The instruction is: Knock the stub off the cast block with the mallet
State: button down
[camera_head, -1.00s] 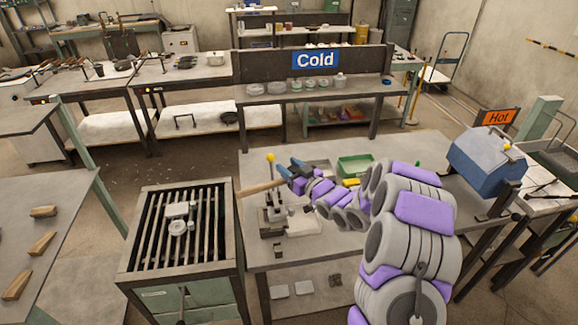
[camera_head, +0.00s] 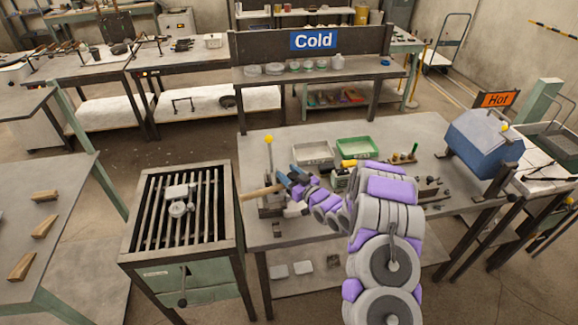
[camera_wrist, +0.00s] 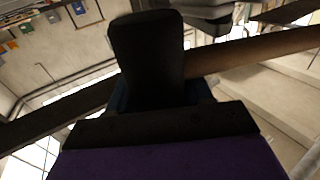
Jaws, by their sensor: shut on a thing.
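The cast block (camera_head: 176,191) is a small pale grey piece lying on the dark bars of the grate table at left. A round pale part (camera_head: 178,209), possibly its stub, sits against its near side. My gripper (camera_head: 284,184) is over the left part of the middle bench, right of the grate. It is shut on the mallet's brown wooden handle (camera_head: 259,191), which points left toward the grate's edge. The handle also crosses behind a dark finger in the wrist view (camera_wrist: 262,55). I cannot make out the mallet's head in either view.
The grate table (camera_head: 226,246) has a raised rim and stands beside the middle bench (camera_head: 420,142). A fixture with a yellow-knobbed lever (camera_head: 268,141) stands near my gripper. A green tray (camera_head: 357,148) and a blue box (camera_head: 484,141) are farther right. Wedges lie on the left table (camera_head: 85,172).

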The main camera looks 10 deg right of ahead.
jog(key=shift+s+a+f, duration=0.15)
jog(key=shift+s+f, duration=0.05)
jog(key=shift+f, duration=0.25)
notch_tip(320, 180, up, 10)
jog(key=p, duration=0.3)
jog(key=shift+w, duration=0.35)
jog(key=shift+r, duration=0.15)
